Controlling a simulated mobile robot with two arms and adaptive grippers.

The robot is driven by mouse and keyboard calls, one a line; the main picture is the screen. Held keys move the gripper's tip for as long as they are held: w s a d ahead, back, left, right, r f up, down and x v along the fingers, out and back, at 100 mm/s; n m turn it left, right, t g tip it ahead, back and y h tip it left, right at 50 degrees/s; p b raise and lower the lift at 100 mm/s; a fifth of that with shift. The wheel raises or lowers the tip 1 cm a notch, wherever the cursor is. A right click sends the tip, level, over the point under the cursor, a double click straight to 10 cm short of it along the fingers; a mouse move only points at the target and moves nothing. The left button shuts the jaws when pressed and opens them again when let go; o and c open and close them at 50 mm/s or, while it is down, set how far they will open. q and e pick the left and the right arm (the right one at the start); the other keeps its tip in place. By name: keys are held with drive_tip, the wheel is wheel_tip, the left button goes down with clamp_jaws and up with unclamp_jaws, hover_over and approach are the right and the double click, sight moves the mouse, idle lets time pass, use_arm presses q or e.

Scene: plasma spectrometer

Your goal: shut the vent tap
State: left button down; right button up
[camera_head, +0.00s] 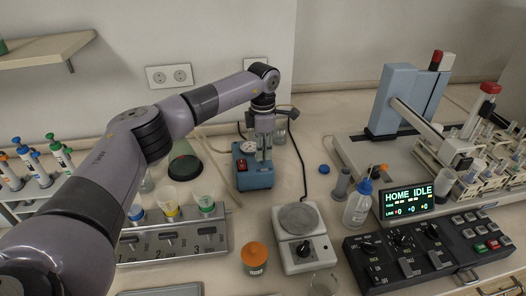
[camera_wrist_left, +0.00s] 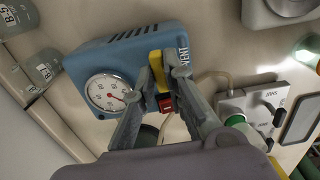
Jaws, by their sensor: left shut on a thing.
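The vent tap is a yellow lever (camera_wrist_left: 156,66) beside the word VENT on a blue pump box (camera_wrist_left: 112,62) in the left wrist view. My left gripper (camera_wrist_left: 163,80) is shut on this yellow lever, with one finger on each side of it. The box has a round gauge (camera_wrist_left: 107,93) with a red needle and a red switch (camera_wrist_left: 166,103). In the head view the blue box (camera_head: 253,178) stands on the bench, and my left gripper (camera_head: 263,152) points down at it. The yellow lever is hidden there. My right gripper is not in view.
A hotplate (camera_head: 303,246) and an orange-capped jar (camera_head: 254,258) stand in front of the box. A panel with bottles (camera_head: 178,241) is to the left. A wash bottle (camera_head: 357,205), a display (camera_head: 408,198) and a black control panel (camera_head: 425,250) are to the right.

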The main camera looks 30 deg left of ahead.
use_arm(q)
drive_tip(key=shift+r, duration=0.1)
idle(0.4)
drive_tip(key=c, duration=1.6)
unclamp_jaws()
drive_tip(key=shift+c, duration=0.2)
wheel_tip(320, 180, up, 12)
wheel_tip(320, 180, up, 8)
drive_tip(key=p, duration=0.7)
drive_tip(key=shift+p, duration=0.35)
